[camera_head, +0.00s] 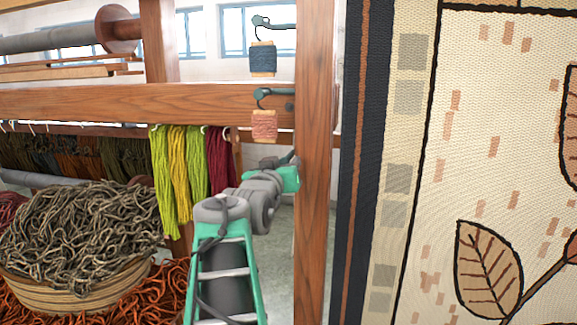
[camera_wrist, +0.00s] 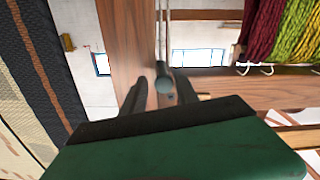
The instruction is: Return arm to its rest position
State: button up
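My arm reaches up in the middle of the head view. My gripper (camera_head: 288,159) is beside the wooden post (camera_head: 314,200), just below and right of a pink skein (camera_head: 264,125) hanging from a dark hook. In the wrist view the two dark fingers of my gripper (camera_wrist: 160,95) stand apart. A round-ended teal peg (camera_wrist: 163,82) shows between them; I cannot tell whether they touch it. No wool shows between the fingers. A blue-grey skein (camera_head: 263,60) hangs from a higher hook.
Lime, yellow, green and dark red skeins (camera_head: 188,175) hang left of my arm. A basket (camera_head: 90,285) heaped with grey-brown wool stands at lower left. A wooden beam (camera_head: 90,104) crosses behind. A patterned woven cloth (camera_head: 490,150) fills the right side.

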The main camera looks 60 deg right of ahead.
jog(key=v, duration=0.4)
jog(key=shift+a+b, duration=0.15)
jog(key=shift+b, duration=0.25)
